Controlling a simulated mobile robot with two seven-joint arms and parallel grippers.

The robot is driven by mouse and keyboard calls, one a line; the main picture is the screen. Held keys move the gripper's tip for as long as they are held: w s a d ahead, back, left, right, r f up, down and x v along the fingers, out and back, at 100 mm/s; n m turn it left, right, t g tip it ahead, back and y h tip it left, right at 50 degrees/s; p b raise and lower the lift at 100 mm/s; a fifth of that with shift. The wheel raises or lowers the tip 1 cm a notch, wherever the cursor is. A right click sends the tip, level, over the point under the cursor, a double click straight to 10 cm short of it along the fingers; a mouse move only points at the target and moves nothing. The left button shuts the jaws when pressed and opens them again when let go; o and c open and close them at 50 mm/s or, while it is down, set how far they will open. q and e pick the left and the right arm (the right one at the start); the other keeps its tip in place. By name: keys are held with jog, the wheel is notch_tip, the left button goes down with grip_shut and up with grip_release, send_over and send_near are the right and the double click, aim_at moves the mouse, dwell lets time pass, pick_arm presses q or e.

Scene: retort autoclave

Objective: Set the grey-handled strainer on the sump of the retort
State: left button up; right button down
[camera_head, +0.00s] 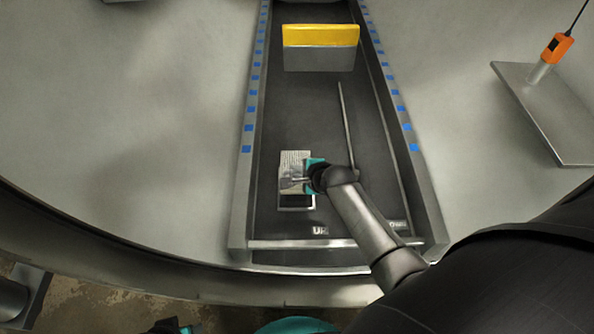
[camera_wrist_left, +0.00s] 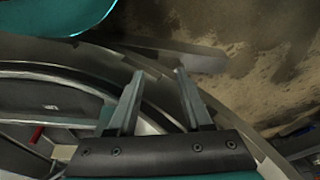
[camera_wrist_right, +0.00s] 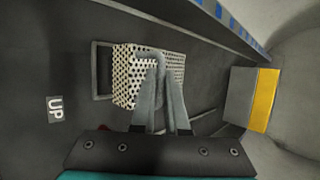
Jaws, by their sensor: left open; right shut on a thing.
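The strainer (camera_head: 296,158) is a perforated metal box on or just above the dark retort floor. In the right wrist view the strainer (camera_wrist_right: 125,80) shows its holes and a grey handle (camera_wrist_right: 150,53). My right gripper (camera_wrist_right: 160,72) is shut on this handle. The sump (camera_wrist_right: 97,70) looks like a rectangular grey rim around a dark opening; in the head view its near end (camera_head: 297,208) shows. The strainer overlaps the sump but sits off to one side, leaving one end uncovered. Contact beneath it is hidden. My left gripper (camera_wrist_left: 158,75) is open and empty, outside the retort.
A yellow-topped grey block (camera_head: 320,48) stands farther along the channel. A thin rod (camera_head: 346,120) lies right of the strainer. Side rails (camera_head: 252,125) with blue marks bound the channel. An orange-handled plate tool (camera_head: 545,95) lies at right.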

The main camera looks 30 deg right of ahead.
aim_at(301, 189)
jog(key=shift+f+b, duration=1.4)
jog(key=shift+b, duration=0.15)
jog(key=shift+f+b, duration=0.7)
jog(key=shift+b, duration=0.1)
jog(key=shift+f+b, duration=0.8)
jog(key=shift+b, duration=0.1)
jog(key=shift+w+f+b, duration=0.1)
jog(key=shift+f+b, duration=0.2)
jog(key=shift+f, duration=0.15)
pick_arm(q)
jog(key=w+d+r+t+h, duration=0.2)
jog(key=w+d+r+t, duration=0.4)
jog(key=r, duration=0.4)
jog(key=shift+w+t+h+b, duration=0.2)
jog(key=shift+t+h+b, duration=0.1)
jog(key=shift+b, duration=0.05)
pick_arm(e)
jog(key=shift+f, duration=0.7)
jog(key=c, duration=0.8)
grip_release()
jog(key=shift+c, duration=0.2)
